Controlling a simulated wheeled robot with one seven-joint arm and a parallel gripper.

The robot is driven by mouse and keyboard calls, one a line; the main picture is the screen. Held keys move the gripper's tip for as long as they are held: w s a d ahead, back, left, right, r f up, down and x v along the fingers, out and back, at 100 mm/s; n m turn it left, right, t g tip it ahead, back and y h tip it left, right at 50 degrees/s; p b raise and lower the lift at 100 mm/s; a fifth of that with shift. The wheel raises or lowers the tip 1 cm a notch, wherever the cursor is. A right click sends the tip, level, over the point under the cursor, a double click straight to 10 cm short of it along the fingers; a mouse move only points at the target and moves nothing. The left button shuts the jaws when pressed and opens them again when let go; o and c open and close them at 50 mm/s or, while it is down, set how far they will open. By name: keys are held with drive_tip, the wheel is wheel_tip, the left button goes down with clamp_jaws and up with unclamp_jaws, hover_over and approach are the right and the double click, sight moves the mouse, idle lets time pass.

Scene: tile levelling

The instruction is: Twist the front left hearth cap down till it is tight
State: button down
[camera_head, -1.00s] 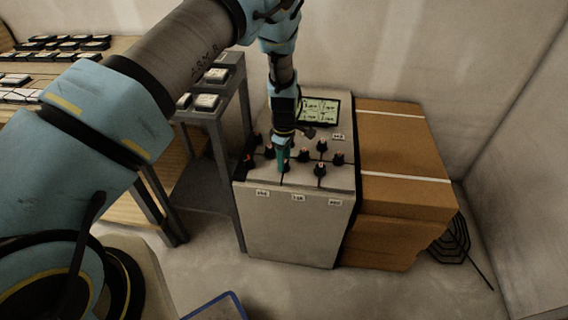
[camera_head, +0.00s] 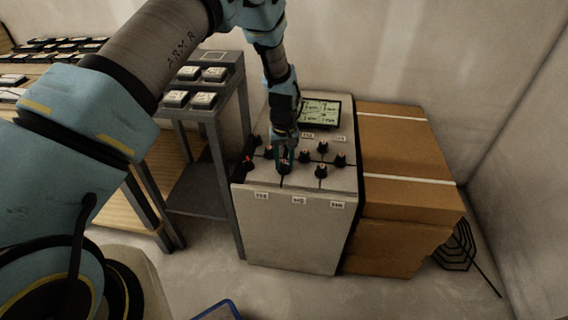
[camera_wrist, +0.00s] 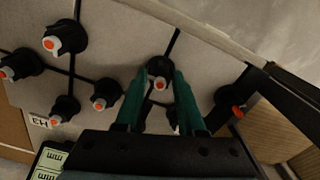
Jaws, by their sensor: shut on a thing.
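The hearth is a grey box whose tiled top (camera_head: 305,178) carries several black caps with orange tips. My gripper (camera_head: 284,168) comes down from above on a cap near the front edge, left of the middle. In the wrist view this front left cap (camera_wrist: 160,82) sits between the two green fingers, and the gripper is shut on it. Its orange tip shows, but its sides are partly covered. How far it stands above the tile cannot be told. Another cap (camera_wrist: 229,105) stands apart at the box's left edge; it shows in the head view too (camera_head: 249,164).
Neighbouring caps stand close by, such as the front right one (camera_head: 320,171). A screen (camera_head: 319,112) is at the back of the top. Brown cartons (camera_head: 405,150) stand against the right side. A grey stand with white-topped blocks (camera_head: 240,90) is at left.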

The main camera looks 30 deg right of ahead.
drive_tip(key=m, duration=0.3)
drive_tip(key=shift+m+b, duration=0.4)
drive_tip(key=m, duration=0.3)
drive_tip(key=shift+m+b, duration=0.3)
drive_tip(key=m, duration=0.3)
drive_tip(key=shift+m, duration=0.3)
drive_tip(key=m, duration=0.3)
drive_tip(key=shift+m, duration=0.3)
drive_tip(key=m, duration=0.3)
drive_tip(key=shift+m, duration=0.3)
drive_tip(key=m, duration=0.3)
drive_tip(key=shift+m, duration=0.4)
drive_tip(key=m+p, duration=0.1)
drive_tip(key=m, duration=0.2)
drive_tip(key=shift+m+p, duration=0.3)
drive_tip(key=shift+m, duration=1.8)
